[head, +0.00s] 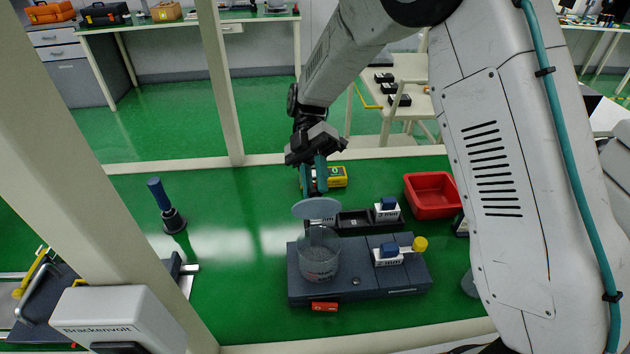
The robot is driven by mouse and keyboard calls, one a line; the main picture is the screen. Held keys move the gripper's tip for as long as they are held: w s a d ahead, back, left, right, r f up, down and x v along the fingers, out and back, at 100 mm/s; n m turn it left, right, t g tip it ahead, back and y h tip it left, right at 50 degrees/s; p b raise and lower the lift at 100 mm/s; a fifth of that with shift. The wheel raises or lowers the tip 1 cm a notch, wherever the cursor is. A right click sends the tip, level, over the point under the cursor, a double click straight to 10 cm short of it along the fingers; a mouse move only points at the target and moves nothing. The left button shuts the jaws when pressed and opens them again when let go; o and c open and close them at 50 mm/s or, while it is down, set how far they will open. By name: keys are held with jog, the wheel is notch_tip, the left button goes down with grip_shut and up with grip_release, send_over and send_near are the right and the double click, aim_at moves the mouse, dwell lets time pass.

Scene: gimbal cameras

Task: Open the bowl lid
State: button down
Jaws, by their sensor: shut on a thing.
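A clear bowl (319,262) with markings on its side stands on the left part of a dark blue-grey base unit (395,283). A round pale grey-blue lid (318,209) is above the bowl, tilted, with a gap between it and the rim. My gripper (314,185) points down from above and is shut on the lid, on its upper side. The exact grip is partly hidden by the fingers and too small to make out.
A red tray (432,195) stands at the right. A yellow box (337,177) is behind my gripper. A blue-handled tool (166,207) stands at the left. White blocks with blue tops (388,254) sit right of the bowl.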

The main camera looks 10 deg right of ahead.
dwell(0.3)
jog(key=c, duration=1.2)
grip_release()
